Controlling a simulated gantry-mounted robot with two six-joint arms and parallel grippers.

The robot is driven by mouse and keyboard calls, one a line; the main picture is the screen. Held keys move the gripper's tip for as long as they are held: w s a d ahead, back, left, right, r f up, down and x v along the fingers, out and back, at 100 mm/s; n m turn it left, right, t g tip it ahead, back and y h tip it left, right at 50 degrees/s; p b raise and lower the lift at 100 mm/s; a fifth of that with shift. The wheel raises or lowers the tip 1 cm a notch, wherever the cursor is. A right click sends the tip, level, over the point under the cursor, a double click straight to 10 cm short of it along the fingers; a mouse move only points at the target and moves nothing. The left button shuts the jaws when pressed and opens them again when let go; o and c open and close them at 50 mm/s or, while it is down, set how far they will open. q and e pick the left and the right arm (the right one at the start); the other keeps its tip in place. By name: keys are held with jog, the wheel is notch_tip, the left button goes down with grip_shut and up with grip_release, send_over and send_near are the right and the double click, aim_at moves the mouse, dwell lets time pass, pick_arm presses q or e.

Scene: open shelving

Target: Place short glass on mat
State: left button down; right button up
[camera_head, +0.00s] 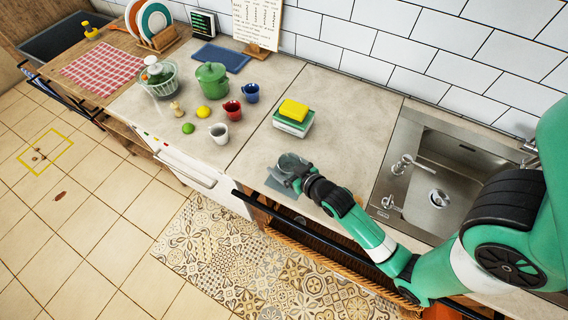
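The short glass (290,162) is clear and greyish, near the front edge of the counter right of the middle seam. My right gripper (292,178) comes from the right and its fingers are at the glass, seeming shut on it; the fingers partly hide its lower part. A flat grey-blue mat (280,187) lies on the counter by the front edge, just below the glass in the picture. I cannot tell whether the glass touches the mat. My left gripper is not in view.
A sponge stack (294,117) sits behind the glass. The sink (437,168) is to the right. Left are a white cup (219,133), red mug (232,110), blue mug (250,93), green pot (212,80) and lime (188,128). Counter around the glass is clear.

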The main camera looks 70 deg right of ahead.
jog(key=shift+o, duration=0.2)
jog(key=shift+s+r, duration=0.1)
jog(key=shift+r, duration=0.15)
jog(key=p+v, duration=0.2)
jog(key=v, duration=0.9)
jog(key=shift+s+a+p, duration=0.25)
jog(key=shift+s+p, duration=0.05)
jog(key=shift+s, duration=0.05)
jog(key=w+a+r+n+t+y, duration=0.15)
jog(key=w+r+t, duration=0.25)
jog(key=w+r, duration=0.75)
jog(key=w+a+r+n+t, duration=0.1)
jog(key=w+a+r+t, duration=0.4)
jog(key=r, duration=1)
jog(key=a+r+n+t+y, duration=0.2)
jog(key=a+r+t+y, duration=0.1)
jog(key=r, duration=1.3)
jog(key=s+a+r+n+t+y, duration=0.1)
jog(key=a+r+t+y, duration=0.3)
jog(key=r, duration=1.2)
jog(key=shift+s+a+n, duration=0.25)
jog(key=shift+a+n, duration=0.4)
jog(key=shift+a, duration=0.1)
